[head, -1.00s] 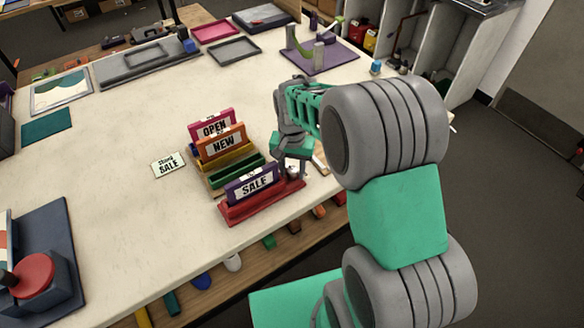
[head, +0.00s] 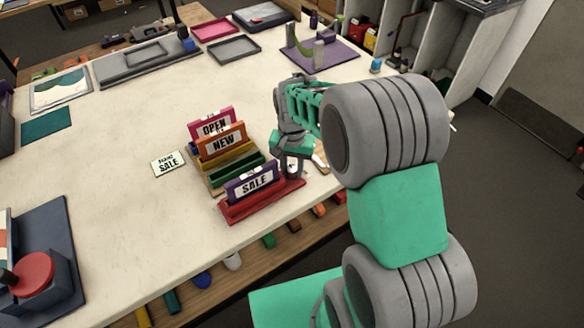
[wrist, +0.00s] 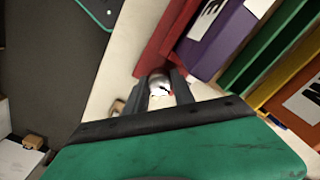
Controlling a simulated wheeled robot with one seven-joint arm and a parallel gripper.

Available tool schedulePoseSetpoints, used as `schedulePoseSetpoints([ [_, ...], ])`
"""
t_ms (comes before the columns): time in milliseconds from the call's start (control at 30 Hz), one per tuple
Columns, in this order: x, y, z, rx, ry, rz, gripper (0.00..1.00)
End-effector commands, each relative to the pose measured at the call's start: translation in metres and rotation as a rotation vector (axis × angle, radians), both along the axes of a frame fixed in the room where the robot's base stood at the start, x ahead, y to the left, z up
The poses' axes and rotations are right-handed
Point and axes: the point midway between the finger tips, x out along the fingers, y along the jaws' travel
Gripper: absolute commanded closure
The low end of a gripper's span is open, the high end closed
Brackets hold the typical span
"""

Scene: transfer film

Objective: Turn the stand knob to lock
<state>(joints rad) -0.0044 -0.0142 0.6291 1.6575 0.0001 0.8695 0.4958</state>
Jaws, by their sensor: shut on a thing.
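The red stand (head: 237,210) sits near the table's front edge and holds a purple SALE sign (head: 250,184) upright. The stand's knob (wrist: 159,86) is a small pale, round part with a red mark, at the stand's end in the wrist view. My gripper (wrist: 162,88) is shut on the knob, with one dark finger on each side of it. In the head view my gripper (head: 291,172) is at the right end of the red stand, and its fingers partly hide the knob. The red stand also shows in the wrist view (wrist: 165,45), beside the purple sign (wrist: 215,45).
Behind the red stand is a rack (head: 240,175) with OPEN and NEW signs and an empty green slot. A loose SALE card (head: 168,164) lies to the left. The table's front edge is close. Open tabletop (head: 120,130) lies to the left.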

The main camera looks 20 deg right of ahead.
Motion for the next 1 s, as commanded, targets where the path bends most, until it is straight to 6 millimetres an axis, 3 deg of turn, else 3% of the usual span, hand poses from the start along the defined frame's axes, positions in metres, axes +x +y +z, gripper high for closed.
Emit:
schedulePoseSetpoints([
  [367,0.0007,0.0,-0.0002,0.0,-0.001,-0.202,1.0],
  [1000,0.0001,-0.0005,-0.0002,0.0,-0.001,-0.805,1.0],
])
